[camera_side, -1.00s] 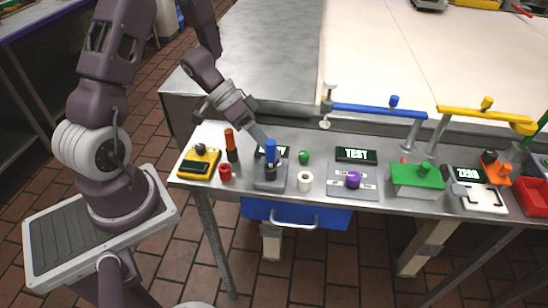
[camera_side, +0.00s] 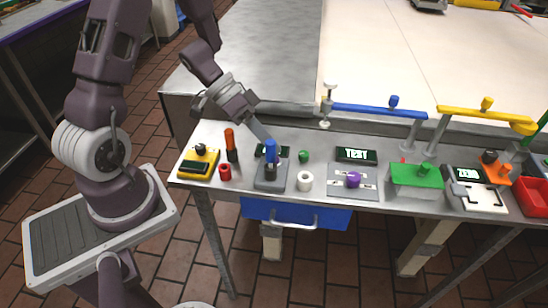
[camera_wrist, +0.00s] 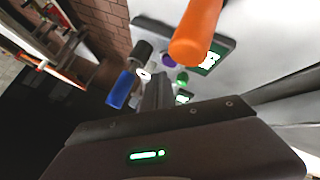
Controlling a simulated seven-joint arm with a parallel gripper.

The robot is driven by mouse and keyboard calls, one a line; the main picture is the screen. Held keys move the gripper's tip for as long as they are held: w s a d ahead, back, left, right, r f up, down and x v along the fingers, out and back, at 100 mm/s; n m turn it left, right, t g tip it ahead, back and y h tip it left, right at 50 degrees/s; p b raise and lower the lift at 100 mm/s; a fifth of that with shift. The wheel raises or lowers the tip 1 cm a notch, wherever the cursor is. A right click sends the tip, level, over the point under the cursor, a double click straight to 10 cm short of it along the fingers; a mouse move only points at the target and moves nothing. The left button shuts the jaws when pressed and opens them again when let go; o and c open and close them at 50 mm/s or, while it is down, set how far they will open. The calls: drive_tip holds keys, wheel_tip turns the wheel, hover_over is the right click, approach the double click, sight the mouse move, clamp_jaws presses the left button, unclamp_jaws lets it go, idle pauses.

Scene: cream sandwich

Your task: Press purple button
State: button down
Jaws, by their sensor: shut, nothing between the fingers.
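The purple button (camera_side: 353,179) is a round knob on a grey plate (camera_side: 342,192) near the middle of the bench, in front of a dark TEST display (camera_side: 356,155). In the wrist view, a purple round shape (camera_wrist: 168,60) shows beyond the fingers, partly behind an orange cylinder. My gripper (camera_side: 268,138) is shut and empty. It is to the left of the purple button, by the top of a blue-handled lever on a grey base (camera_side: 271,184). I cannot tell whether the fingers touch the blue handle (camera_side: 270,149).
An orange-topped post (camera_side: 230,139) and a yellow box (camera_side: 197,165) stand left. A green box (camera_side: 416,179) is right. A blue bar (camera_side: 375,109) spans behind.

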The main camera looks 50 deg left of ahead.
drive_tip(key=shift+r, duration=2.5)
